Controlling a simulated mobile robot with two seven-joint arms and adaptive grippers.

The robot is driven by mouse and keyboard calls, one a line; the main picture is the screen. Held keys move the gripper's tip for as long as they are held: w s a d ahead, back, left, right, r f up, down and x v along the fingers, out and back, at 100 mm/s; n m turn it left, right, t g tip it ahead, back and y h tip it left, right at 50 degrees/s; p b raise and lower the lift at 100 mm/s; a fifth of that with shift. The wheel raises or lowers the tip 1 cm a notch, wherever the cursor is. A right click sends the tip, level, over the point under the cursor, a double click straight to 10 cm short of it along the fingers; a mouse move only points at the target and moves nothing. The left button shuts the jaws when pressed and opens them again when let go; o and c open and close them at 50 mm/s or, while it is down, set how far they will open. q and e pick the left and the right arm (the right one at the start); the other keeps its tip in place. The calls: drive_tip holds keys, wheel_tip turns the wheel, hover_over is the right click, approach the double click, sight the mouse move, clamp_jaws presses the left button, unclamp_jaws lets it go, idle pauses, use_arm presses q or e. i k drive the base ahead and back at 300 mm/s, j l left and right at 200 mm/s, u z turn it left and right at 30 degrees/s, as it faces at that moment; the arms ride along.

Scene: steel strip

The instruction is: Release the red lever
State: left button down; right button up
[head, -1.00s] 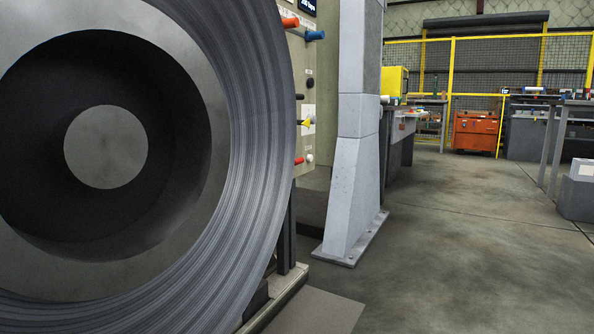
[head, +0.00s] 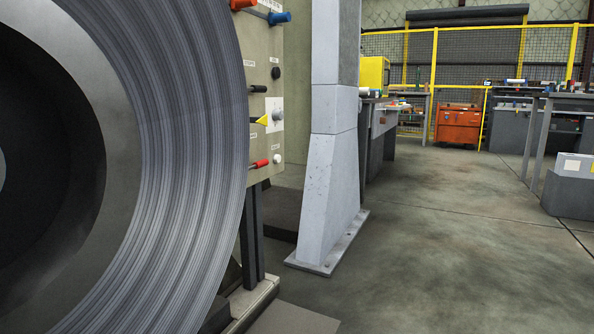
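A control panel (head: 270,205) stands behind the large steel coil, its left part hidden by the coil. A lever with a red tip (head: 260,164) sticks out low on the panel, pointing right, next to a white knob (head: 278,158). Above it are a yellow-tipped selector (head: 262,120) and a black handle (head: 258,89). Near the top are a larger orange-red handle (head: 242,4) and a blue handle (head: 279,17). Neither of my grippers is in view.
The big steel coil (head: 185,150) fills the left side. A grey steel column (head: 331,160) stands right of the panel on a bolted base plate. Open concrete floor (head: 440,230) lies to the right. Workbenches, an orange cabinet (head: 457,124) and yellow fencing stand farther back.

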sight(261, 163)
drive_tip(key=i+l+z, duration=0.25)
drive_tip(key=i, duration=0.5)
drive_tip(key=i+z, duration=0.25)
drive_tip(key=i, duration=0.55)
drive_tip(key=i+l+u, duration=0.15)
drive_tip(key=i+u, duration=0.2)
drive_tip(key=i+l+u, duration=0.3)
drive_tip(key=j, duration=0.1)
